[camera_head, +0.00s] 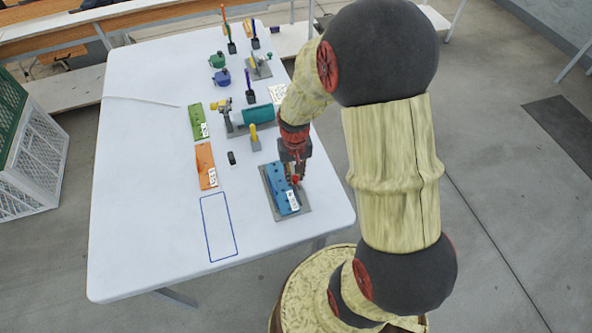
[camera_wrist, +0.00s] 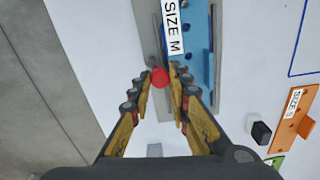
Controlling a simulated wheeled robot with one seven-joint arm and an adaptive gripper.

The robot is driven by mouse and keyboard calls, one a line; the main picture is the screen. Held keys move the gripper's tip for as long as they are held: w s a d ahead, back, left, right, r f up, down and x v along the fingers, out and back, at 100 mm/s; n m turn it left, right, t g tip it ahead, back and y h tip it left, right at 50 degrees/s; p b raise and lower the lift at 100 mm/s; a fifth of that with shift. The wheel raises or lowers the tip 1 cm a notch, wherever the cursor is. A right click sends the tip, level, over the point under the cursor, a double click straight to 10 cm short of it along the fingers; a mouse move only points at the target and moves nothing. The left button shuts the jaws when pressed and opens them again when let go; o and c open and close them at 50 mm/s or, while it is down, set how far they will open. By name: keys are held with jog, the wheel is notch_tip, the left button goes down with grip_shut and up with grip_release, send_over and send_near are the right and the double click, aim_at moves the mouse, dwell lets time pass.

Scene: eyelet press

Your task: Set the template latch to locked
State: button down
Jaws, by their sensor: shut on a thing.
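A blue template (camera_head: 276,184) marked "SIZE M" lies on a grey base plate (camera_head: 306,208) near the table's right front corner. The blue template also shows at the top of the wrist view (camera_wrist: 201,62). A red latch knob (camera_wrist: 159,77) sits at the template's edge, beside the white label. My gripper (camera_head: 294,179) reaches down over that edge. In the wrist view its fingertips (camera_wrist: 161,84) are on either side of the red knob and shut on it. The latch parts under the knob are mostly hidden, so its setting cannot be read.
An orange template (camera_head: 206,163) marked "SIZE S" and a green template (camera_head: 198,122) lie to the left. A small black block (camera_head: 232,158) stands between the orange and blue ones. A blue outlined rectangle (camera_head: 219,226) is empty.

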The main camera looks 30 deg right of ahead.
aim_at(294, 180)
jog(key=shift+s+a+r+n+p, duration=0.15)
jog(key=shift+n+p, duration=0.35)
jog(key=shift+n, duration=0.6)
jog(key=shift+w+a+f+n+p, duration=0.15)
jog(key=shift+n+p, duration=0.3)
jog(key=shift+n, duration=0.65)
jog(key=shift+s, duration=0.1)
jog(key=c, duration=1.7)
grip_release()
jog(key=shift+o, duration=0.2)
jog(key=shift+s, duration=0.1)
jog(key=shift+r, duration=0.1)
notch_tip(294, 180, up, 12)
